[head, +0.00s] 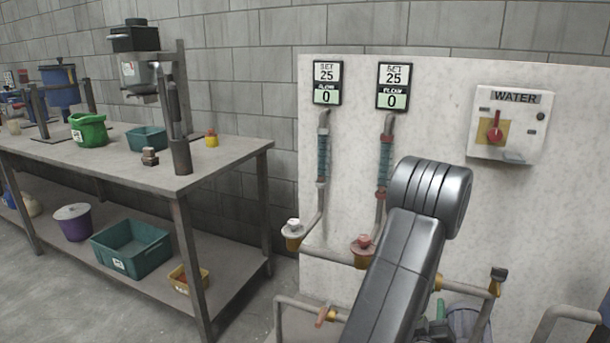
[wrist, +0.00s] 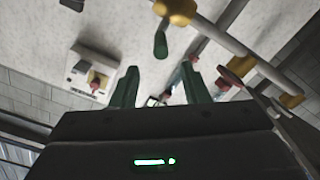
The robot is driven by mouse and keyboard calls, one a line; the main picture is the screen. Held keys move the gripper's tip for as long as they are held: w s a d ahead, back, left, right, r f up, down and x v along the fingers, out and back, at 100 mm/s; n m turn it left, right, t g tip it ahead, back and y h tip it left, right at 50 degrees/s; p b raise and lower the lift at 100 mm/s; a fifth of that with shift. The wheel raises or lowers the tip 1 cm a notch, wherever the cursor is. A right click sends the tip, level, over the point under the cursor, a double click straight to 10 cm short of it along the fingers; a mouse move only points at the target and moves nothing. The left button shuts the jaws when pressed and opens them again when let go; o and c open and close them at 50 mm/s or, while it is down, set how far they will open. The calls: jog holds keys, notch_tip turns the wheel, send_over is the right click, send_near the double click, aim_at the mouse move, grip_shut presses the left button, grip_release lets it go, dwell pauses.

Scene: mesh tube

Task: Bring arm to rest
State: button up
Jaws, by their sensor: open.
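My arm (head: 400,265) rises in front of the white water panel in the head view, its dark grey links bent at a thick ribbed joint near the panel's middle. My gripper (wrist: 160,86) shows in the wrist view with its two green fingers apart and nothing between them. In the head view the gripper is mostly hidden behind my arm. The wrist view is tilted. A pipe with a dark green-handled valve (wrist: 161,44) crosses beyond the fingertips; I cannot tell how far off it is.
The panel (head: 460,215) carries a WATER switch box (head: 508,125), two flow displays and vertical pipes with a white-knobbed valve (head: 293,230) and a red-knobbed valve (head: 363,245). Pipes run low near my arm. A workbench (head: 235,160) with bins and machines stands left; floor before it is clear.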

jog(key=x, duration=1.1)
jog(key=shift+w, duration=0.1)
jog(key=v, duration=1.4)
jog(key=x, duration=1.4)
jog(key=shift+w, duration=0.15)
jog(key=shift+a+r+m+g+h+p, duration=0.2)
jog(key=shift+m+g+h+p, duration=0.3)
jog(key=shift+p, duration=0.65)
jog(key=shift+w+a+f+m+h+p, duration=0.15)
jog(key=shift+m+h+p, duration=0.15)
jog(key=shift+h+p, duration=0.35)
jog(key=shift+f, duration=0.1)
jog(key=shift+a, duration=0.1)
